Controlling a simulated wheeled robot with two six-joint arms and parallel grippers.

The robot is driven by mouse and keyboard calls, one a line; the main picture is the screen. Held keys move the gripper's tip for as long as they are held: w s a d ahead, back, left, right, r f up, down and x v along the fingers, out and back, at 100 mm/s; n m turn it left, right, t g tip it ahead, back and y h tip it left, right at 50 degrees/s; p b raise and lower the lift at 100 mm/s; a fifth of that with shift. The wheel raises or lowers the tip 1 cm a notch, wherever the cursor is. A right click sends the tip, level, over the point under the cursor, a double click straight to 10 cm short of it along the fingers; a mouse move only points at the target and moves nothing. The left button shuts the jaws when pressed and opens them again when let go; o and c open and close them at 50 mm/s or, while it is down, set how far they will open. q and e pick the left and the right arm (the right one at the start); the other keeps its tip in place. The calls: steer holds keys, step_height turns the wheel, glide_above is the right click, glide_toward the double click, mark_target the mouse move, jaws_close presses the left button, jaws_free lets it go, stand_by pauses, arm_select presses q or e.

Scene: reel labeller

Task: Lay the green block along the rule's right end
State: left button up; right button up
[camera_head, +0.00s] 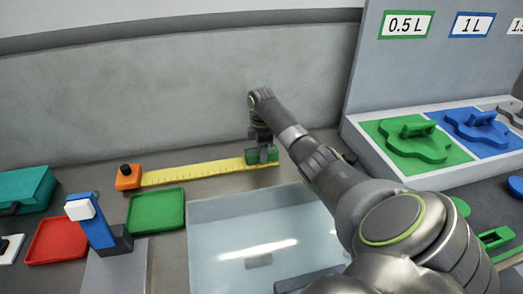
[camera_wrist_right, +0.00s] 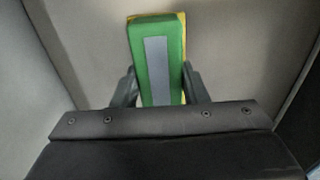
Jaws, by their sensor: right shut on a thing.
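The yellow rule (camera_head: 200,172) lies along the back of the worktop, with an orange block with a black knob (camera_head: 128,177) at its left end. The green block (camera_head: 251,157) is at the rule's right end. My right gripper (camera_head: 262,153) is shut on it from above and hides its middle. In the right wrist view the green block (camera_wrist_right: 140,60), with a grey strip on its face, sits between the fingers (camera_wrist_right: 160,88). A yellow edge of the rule (camera_wrist_right: 181,22) shows just behind it. I cannot tell whether the block touches the rule. My left gripper is out of view.
A green tray (camera_head: 156,209) and a red tray (camera_head: 57,240) lie front left, near a blue and white device (camera_head: 92,221). A glassy plate (camera_head: 225,245) fills the front middle. A rack with green (camera_head: 415,143) and blue (camera_head: 475,128) handled pieces stands right. The wall is close behind the rule.

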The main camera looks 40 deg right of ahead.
steer(key=o, duration=1.1)
step_height(320, 180, up, 10)
steer(key=shift+b, duration=0.85)
step_height(320, 180, up, 2)
steer(key=shift+r+p, duration=0.1)
steer(key=shift+p, duration=0.7)
